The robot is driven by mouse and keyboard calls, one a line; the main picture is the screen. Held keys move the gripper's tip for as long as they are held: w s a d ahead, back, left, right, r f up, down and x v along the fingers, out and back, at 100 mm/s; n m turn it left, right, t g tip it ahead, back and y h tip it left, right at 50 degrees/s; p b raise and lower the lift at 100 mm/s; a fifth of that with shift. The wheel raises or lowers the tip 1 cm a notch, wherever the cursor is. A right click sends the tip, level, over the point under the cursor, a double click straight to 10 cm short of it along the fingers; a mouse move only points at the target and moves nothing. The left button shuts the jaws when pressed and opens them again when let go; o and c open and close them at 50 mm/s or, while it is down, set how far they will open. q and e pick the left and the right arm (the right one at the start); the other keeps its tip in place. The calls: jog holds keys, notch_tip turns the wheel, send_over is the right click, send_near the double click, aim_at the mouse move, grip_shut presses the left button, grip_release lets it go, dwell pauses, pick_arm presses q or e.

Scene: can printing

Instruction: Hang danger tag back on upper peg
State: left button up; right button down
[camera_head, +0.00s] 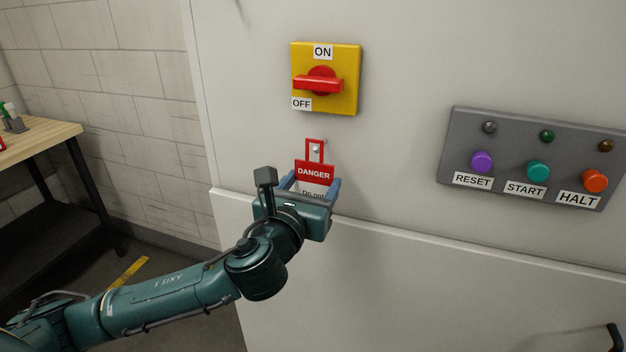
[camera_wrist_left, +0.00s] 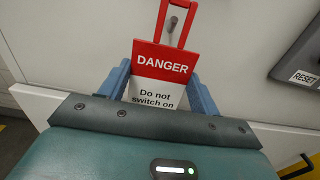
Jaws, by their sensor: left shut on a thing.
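The danger tag (camera_head: 314,172) is red on top with a white lower part and has a red rectangular loop above. My left gripper (camera_head: 312,185) is shut on the tag, its blue fingers at the tag's two sides. A metal peg (camera_head: 316,148) on the panel shows inside the loop's opening, below the yellow switch. In the left wrist view the tag (camera_wrist_left: 162,72) is upright and the peg (camera_wrist_left: 172,21) shows within the loop. I cannot tell whether the loop is around the peg or just in front of it. The tag's lower end is hidden. My right gripper is not in view.
The yellow switch plate (camera_head: 346,88) has a red handle lying level. A grey button box (camera_head: 520,184) with several buttons is at the right. A ledge (camera_head: 400,239) crosses the panel below the tag. A wooden table (camera_head: 45,137) stands at the far left.

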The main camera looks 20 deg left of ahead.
pick_arm(q)
jog(key=shift+s, duration=1.15)
dwell(0.7)
